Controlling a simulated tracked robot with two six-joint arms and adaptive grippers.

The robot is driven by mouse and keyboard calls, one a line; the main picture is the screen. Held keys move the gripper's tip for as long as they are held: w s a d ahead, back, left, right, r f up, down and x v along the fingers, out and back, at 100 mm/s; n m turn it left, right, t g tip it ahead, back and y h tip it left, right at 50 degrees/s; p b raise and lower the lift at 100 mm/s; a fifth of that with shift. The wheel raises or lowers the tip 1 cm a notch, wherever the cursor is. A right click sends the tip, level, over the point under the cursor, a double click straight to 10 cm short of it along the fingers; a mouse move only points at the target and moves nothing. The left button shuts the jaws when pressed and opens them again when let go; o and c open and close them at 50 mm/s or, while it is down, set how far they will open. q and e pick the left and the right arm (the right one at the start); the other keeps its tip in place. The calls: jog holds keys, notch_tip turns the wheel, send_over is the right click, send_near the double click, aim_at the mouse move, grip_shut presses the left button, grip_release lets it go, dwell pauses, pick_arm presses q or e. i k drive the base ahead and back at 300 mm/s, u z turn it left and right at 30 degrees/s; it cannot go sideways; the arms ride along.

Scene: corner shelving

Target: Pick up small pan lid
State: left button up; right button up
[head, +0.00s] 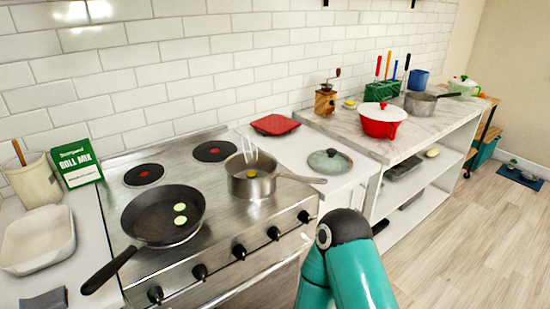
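A round lid (330,161) with a grey-green glassy top, a pale rim and a dark knob lies on the white counter just right of the stove. It lies flat, close to the end of the saucepan's handle. A steel saucepan (251,186) stands uncovered on the stove, with something yellow and a pale utensil in it. My teal arm comes up from the bottom edge, in front of the counter and below the lid. No gripper fingers show at its end. My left gripper is also out of view. Nothing touches the lid.
A black frying pan (162,212) with pale slices sits on the stove's front left. A red pot with a white lid (382,119) stands on the marble shelf to the right. White counter is bare around the lid.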

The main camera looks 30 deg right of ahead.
aim_at(330, 160)
jog(key=z, duration=1.15)
jog(key=i, duration=0.15)
jog(key=u, duration=2.5)
jog(key=i, duration=0.2)
jog(key=u, duration=1.75)
jog(key=k, duration=1.2)
jog(key=z, duration=0.35)
jog(key=k, duration=1.15)
jog(key=z, duration=1.15)
jog(key=k, duration=0.55)
jog(key=z, duration=0.35)
